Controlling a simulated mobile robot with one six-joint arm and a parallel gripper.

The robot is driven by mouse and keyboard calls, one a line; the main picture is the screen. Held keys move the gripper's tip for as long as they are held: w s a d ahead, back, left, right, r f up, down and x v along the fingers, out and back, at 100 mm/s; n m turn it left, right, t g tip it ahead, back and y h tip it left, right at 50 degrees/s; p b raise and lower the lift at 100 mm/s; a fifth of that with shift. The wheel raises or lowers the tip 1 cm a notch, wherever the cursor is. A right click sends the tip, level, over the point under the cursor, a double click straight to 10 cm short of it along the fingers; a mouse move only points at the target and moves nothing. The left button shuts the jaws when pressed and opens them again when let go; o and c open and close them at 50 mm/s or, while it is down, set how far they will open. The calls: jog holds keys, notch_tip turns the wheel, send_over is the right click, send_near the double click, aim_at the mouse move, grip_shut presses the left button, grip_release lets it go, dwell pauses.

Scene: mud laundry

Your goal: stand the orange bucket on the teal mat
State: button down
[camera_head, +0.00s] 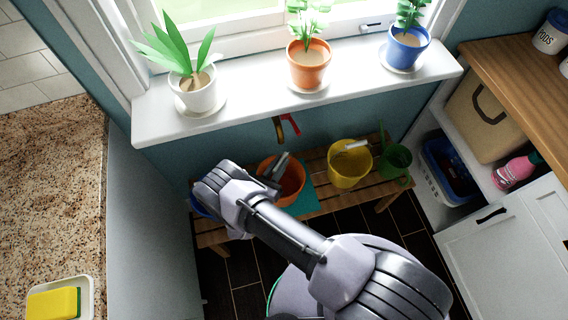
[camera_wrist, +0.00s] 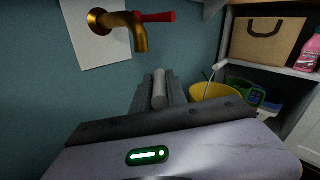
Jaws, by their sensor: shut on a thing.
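The orange bucket (camera_head: 293,185) is upright at the wooden bench below the window, partly hidden by my arm. The teal mat (camera_head: 307,201) shows at the bucket's right and front edge; the bucket covers the rest. I cannot tell whether the bucket's base touches the mat or hangs just above it. My gripper (camera_head: 279,167) is over the bucket's left side, shut on its pale handle grip. In the wrist view the grip (camera_wrist: 160,88) sits between my fingers; the bucket's body is hidden there.
A yellow bucket (camera_head: 349,168) and a green watering can (camera_head: 396,161) stand right on the bench (camera_head: 325,206). A blue item (camera_head: 201,208) is partly hidden at left. A brass tap with a red handle (camera_wrist: 135,35) sticks out of the wall. Potted plants line the sill above.

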jog(key=shift+x, duration=1.1)
jog(key=shift+w+d+f+b, duration=0.1)
jog(key=shift+w+f+b, duration=0.05)
jog(key=shift+f+b, duration=0.65)
jog(key=shift+w+f+b, duration=0.15)
jog(key=shift+f+b, duration=0.3)
jog(key=shift+f, duration=0.7)
jog(key=c, duration=1.3)
grip_release()
jog(key=shift+r, duration=0.1)
